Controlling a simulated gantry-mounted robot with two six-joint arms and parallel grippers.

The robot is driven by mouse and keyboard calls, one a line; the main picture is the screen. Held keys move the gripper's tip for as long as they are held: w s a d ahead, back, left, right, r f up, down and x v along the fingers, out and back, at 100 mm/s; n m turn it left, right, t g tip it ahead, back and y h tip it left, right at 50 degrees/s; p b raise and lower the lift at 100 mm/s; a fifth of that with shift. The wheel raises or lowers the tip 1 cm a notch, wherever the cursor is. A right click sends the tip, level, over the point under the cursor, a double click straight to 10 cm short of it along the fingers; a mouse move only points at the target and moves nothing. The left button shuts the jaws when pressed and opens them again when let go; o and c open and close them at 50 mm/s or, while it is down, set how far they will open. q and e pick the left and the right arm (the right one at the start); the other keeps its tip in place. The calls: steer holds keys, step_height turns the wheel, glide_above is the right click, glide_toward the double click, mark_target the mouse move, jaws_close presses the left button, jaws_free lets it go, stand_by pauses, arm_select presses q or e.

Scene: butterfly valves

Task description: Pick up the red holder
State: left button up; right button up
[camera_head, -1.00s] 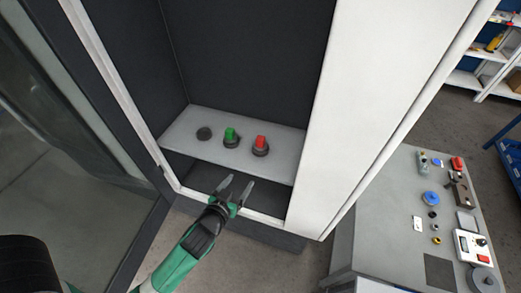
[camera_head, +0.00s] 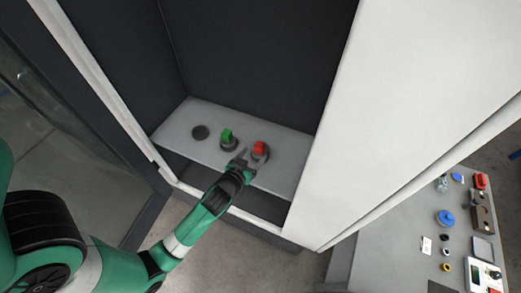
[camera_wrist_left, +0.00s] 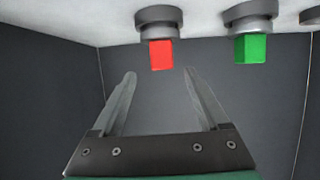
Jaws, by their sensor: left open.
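The red holder (camera_head: 260,148) sits in a dark round base on the grey shelf (camera_head: 180,128) inside the cabinet, at the right of the row. In the left wrist view the red holder (camera_wrist_left: 161,55) shows ahead of the fingertips, roughly between them in line. My left gripper (camera_head: 248,158) is at the shelf's front edge, close to the red holder. In the left wrist view my left gripper (camera_wrist_left: 160,75) has its fingers spread, with nothing between them. My right gripper is not in view.
A green holder (camera_head: 227,135) in a similar base stands just left of the red one, and an empty dark base (camera_head: 200,132) is further left. The white cabinet side (camera_head: 400,100) is at the right. A grey table (camera_head: 400,225) with several parts stands outside.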

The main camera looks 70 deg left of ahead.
mark_target(258, 148)
arm_select(q)
steer(key=shift+x, duration=3.5)
steer(key=shift+s+a, duration=0.1)
steer(key=shift+a, duration=0.05)
jaws_close()
steer(key=shift+r, duration=0.1)
steer(key=shift+r, duration=0.1)
